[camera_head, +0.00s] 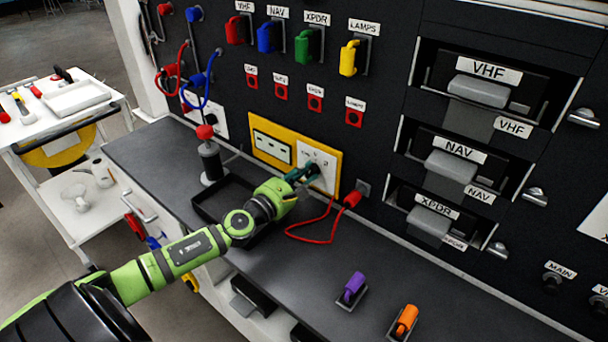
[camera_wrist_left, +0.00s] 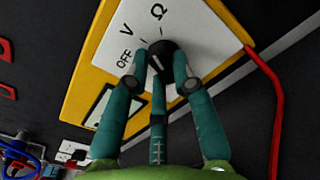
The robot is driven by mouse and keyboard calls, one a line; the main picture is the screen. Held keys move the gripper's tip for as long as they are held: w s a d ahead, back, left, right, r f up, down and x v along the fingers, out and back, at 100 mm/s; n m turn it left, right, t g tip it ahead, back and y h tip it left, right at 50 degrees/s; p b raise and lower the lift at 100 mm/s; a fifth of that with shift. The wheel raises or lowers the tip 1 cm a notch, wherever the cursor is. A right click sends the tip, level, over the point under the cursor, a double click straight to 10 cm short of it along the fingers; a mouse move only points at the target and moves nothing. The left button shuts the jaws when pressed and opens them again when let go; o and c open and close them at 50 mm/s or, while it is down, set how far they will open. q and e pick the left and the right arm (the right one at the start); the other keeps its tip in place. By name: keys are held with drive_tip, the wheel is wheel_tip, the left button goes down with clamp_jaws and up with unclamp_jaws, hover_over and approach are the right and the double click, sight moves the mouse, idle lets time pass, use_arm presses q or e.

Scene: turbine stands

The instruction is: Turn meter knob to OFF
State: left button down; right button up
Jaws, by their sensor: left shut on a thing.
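The yellow meter (camera_head: 265,138) is mounted low on the black panel, with a white dial plate (camera_head: 326,158) on its right part. My left gripper (camera_head: 306,174) reaches the dial, and its teal fingers hide most of the knob in the head view. In the left wrist view, the black meter knob (camera_wrist_left: 160,53) sits between the fingertips of my left gripper (camera_wrist_left: 159,74), which is shut on it. The dial labels OFF (camera_wrist_left: 124,59), V (camera_wrist_left: 126,30) and Ω (camera_wrist_left: 158,11) show around the knob. I cannot tell for sure where the knob points. My right gripper is not in view.
A red cable (camera_head: 300,239) loops on the grey counter (camera_head: 335,262) by the meter. A black tray (camera_head: 212,207) lies beside my left arm. A purple handle (camera_head: 353,287) and an orange handle (camera_head: 405,320) stand at the counter's front.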

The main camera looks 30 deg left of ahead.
use_arm(q)
drive_tip(key=shift+n, duration=0.3)
drive_tip(key=n, duration=0.2)
drive_tip(key=shift+f+n, duration=0.1)
drive_tip(key=shift+n, duration=0.3)
drive_tip(key=n, duration=0.3)
drive_tip(key=shift+n, duration=0.3)
drive_tip(key=n, duration=0.3)
drive_tip(key=shift+f+n, duration=0.1)
drive_tip(key=shift+n, duration=0.2)
drive_tip(key=shift+n+p, duration=0.4)
drive_tip(key=shift+n, duration=1.2)
drive_tip(key=c, duration=1)
unclamp_jaws()
drive_tip(key=shift+d+f, duration=0.1)
drive_tip(key=shift+c, duration=0.2)
